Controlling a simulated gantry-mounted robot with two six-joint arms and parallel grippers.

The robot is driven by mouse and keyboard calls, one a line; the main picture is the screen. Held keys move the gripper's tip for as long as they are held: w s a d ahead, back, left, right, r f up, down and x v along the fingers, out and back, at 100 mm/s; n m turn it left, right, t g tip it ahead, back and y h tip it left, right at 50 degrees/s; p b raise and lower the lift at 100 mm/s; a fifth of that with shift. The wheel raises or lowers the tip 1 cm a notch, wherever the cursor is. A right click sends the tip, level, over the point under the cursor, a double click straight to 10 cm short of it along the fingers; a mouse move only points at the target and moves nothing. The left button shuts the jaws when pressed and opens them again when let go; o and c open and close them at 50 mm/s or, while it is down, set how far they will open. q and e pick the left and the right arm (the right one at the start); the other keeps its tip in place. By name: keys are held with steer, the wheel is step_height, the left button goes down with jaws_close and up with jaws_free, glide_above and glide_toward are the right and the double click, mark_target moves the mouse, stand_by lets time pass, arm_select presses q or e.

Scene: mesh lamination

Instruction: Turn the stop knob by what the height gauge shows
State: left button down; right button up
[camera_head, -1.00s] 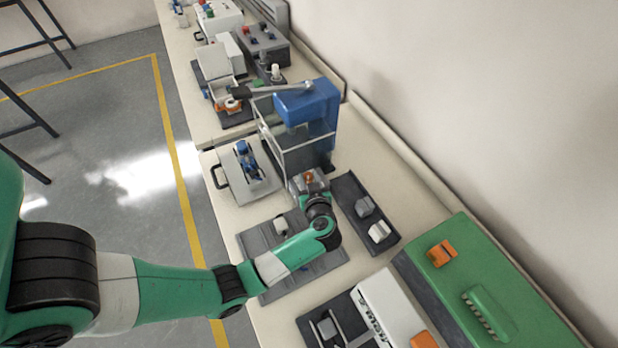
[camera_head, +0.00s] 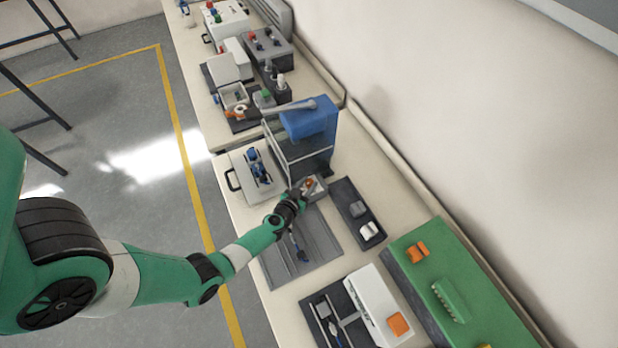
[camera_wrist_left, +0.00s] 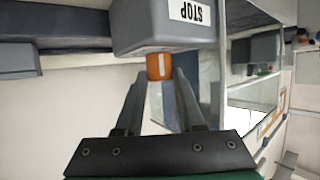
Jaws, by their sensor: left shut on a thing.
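The stop knob is orange with a white line (camera_wrist_left: 159,67); it sits on a grey block whose STOP label (camera_wrist_left: 190,11) reads upside down in the left wrist view. In the head view the block (camera_head: 314,187) stands at the near foot of the blue press (camera_head: 310,122). My left gripper (camera_wrist_left: 158,82) has its two fingers on either side of the knob and is shut on it. In the head view the left gripper (camera_head: 298,194) partly covers the block. I cannot make out a height gauge or its reading for certain. My right gripper is out of view.
A ribbed grey mat (camera_head: 325,250) lies just in front of the block, with a small dark tool on it. A dark tray (camera_head: 350,200) with two small blocks lies to the right. A board (camera_head: 238,160) with blue parts lies to the left. A green case (camera_head: 470,300) stands front right.

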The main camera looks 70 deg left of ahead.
arm_select(q)
steer(key=shift+s+a+m+t+h+b, duration=0.1)
steer(key=shift+a+m+t+h+b, duration=0.15)
steer(key=shift+m+t+h, duration=0.15)
steer(key=shift+a+m+t+h+b, duration=0.1)
steer(key=shift+m+t+h+b, duration=0.2)
steer(key=shift+m+h, duration=0.15)
steer(key=m+h+b, duration=0.2)
steer(key=b, duration=0.1)
steer(key=m+t+h+b, duration=0.1)
steer(key=m+h+b, duration=0.1)
steer(key=b, duration=0.1)
steer(key=shift+s+a+f+t, duration=0.1)
steer(key=shift+a+f+t, duration=0.1)
steer(key=shift+t, duration=0.1)
steer(key=shift+r+m+h+b, duration=0.2)
steer(key=shift+m+h+b, duration=0.55)
steer(key=shift+h+b, duration=0.2)
steer(key=c, duration=0.5)
jaws_free()
steer(key=shift+d, duration=0.1)
